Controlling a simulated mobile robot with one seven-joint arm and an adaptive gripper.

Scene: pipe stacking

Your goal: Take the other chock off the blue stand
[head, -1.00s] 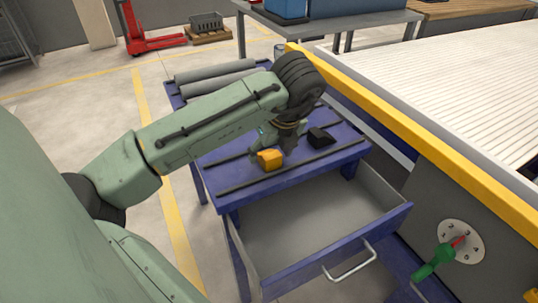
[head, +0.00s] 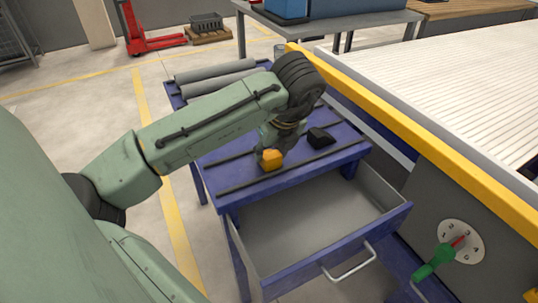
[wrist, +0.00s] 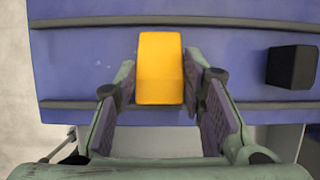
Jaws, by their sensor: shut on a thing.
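A yellow chock (head: 272,159) sits on the blue stand (head: 290,178) near its front edge. It also shows in the wrist view (wrist: 160,68), between my gripper's fingers. My gripper (wrist: 160,85) is shut on the yellow chock, with a finger at each side of it. In the head view my gripper (head: 271,153) is partly hidden under my wrist. The chock looks to be at the stand's top; I cannot tell whether it is lifted. A black chock (head: 320,138) lies on the stand to the right, and also shows in the wrist view (wrist: 292,67).
Grey pipes (head: 215,76) lie at the back of the stand. An open, empty-looking drawer (head: 315,220) juts out below the stand's front. A yellow-edged conveyor (head: 440,145) stands close on the right, with a green-handled dial (head: 460,242) below.

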